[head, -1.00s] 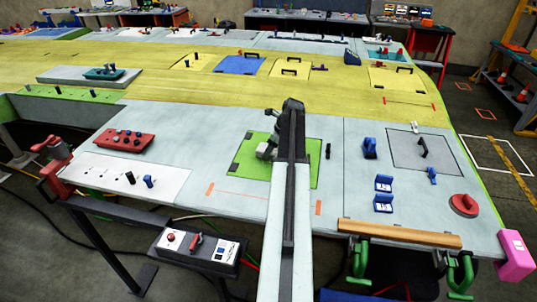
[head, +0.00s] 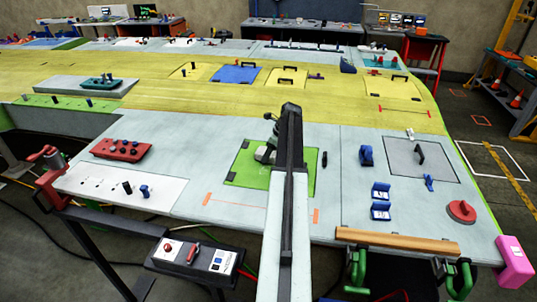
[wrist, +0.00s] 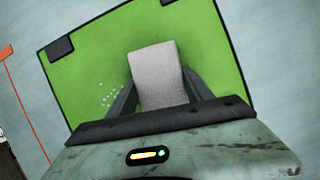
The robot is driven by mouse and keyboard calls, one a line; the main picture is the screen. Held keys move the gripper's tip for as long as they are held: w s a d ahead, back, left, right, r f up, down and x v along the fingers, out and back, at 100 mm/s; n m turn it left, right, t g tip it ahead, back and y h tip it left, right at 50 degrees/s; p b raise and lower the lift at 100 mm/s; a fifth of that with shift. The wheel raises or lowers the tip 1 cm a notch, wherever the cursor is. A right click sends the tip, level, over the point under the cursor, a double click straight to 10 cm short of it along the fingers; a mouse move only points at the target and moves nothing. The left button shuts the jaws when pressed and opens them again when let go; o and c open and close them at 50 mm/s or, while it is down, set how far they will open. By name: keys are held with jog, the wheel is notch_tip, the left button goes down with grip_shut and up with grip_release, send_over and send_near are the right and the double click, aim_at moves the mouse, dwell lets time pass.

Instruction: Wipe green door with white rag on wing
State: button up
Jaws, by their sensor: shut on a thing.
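The green door (head: 302,179) is a flat green panel with dark corner pieces, set in the pale wing surface. My gripper (head: 265,155) is over its left part. In the wrist view the gripper (wrist: 160,88) is shut on the white rag (wrist: 160,72), a pale grey-white pad between the two dark fingers. The rag lies over the green door (wrist: 92,75); I cannot tell whether it touches the surface. Small white specks (wrist: 110,96) show on the door just left of the fingers. In the head view my arm hides the middle of the door.
A dark handle (head: 324,159) stands just right of the door. Blue clamps (head: 381,191) and a grey panel (head: 400,158) are further right. A red block (head: 121,149) lies to the left. A wooden bar (head: 397,241) runs along the front edge. Pale surface around the door is mostly clear.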

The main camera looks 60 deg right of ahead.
aim_at(260, 175)
jog(key=shift+s+a, duration=0.25)
jog(key=shift+a, duration=0.35)
jog(key=shift+s+a, duration=0.25)
jog(key=shift+a, duration=0.35)
jog(key=shift+s+a, duration=0.25)
jog(key=shift+a, duration=0.35)
jog(key=shift+s+a+f, duration=0.1)
jog(key=shift+s+a, duration=0.35)
jog(key=shift+a, duration=0.45)
jog(key=shift+s+a, duration=0.4)
jog(key=shift+a, duration=0.45)
jog(key=shift+s+a, duration=0.35)
jog(key=shift+a, duration=0.6)
jog(key=shift+s+a, duration=0.3)
jog(key=shift+a, duration=0.6)
jog(key=shift+d, duration=0.1)
jog(key=shift+w+r+p, duration=0.1)
jog(key=shift+r+p, duration=0.35)
jog(key=shift+r, duration=0.05)
notch_tip(260, 175, up, 5)
jog(key=p, duration=0.5)
jog(key=shift+d+r, duration=0.1)
